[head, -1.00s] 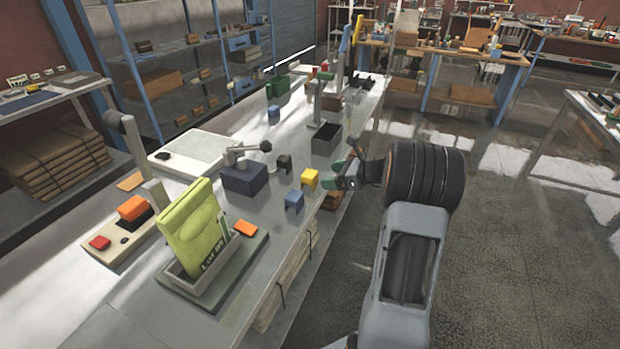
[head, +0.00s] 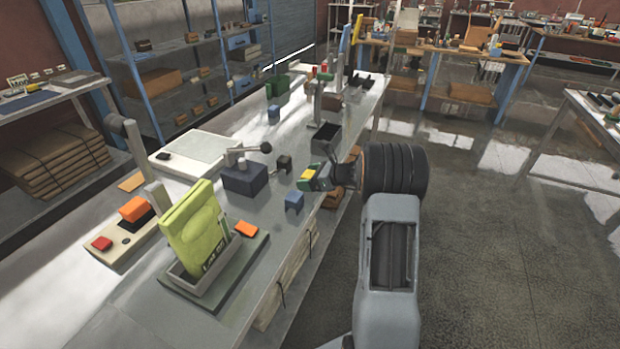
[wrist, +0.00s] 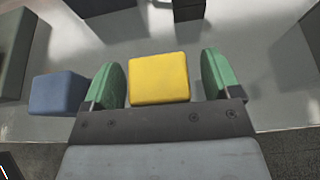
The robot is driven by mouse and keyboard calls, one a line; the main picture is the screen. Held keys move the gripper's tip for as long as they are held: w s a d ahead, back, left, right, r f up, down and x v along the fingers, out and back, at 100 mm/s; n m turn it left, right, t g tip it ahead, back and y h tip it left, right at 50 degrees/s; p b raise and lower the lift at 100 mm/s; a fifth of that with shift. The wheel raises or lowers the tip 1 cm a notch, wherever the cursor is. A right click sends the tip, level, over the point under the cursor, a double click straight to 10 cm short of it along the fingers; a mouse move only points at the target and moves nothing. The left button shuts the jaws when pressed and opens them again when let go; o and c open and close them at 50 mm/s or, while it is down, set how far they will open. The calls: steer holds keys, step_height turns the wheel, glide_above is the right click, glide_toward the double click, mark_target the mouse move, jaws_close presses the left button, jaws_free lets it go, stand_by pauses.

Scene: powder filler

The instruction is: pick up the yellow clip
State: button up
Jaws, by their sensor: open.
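The yellow clip (wrist: 159,78) stands on the bench between the two green fingers of my gripper (wrist: 163,80) in the wrist view. A narrow gap shows between the clip and each finger, slightly wider on the right. In the head view my gripper (head: 314,174) is at the bench's front edge, around the yellow clip (head: 308,174), which is partly covered by the fingers. My gripper is open and holds nothing.
A blue clip (head: 294,201) stands close by, just left of the fingers in the wrist view (wrist: 57,93). A black clip (head: 284,163), a dark blue block with a lever (head: 243,180) and a dark open bin (head: 326,138) are also near on the bench (head: 262,226).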

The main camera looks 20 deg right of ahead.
steer(key=shift+c, duration=0.5)
steer(key=c, duration=0.9)
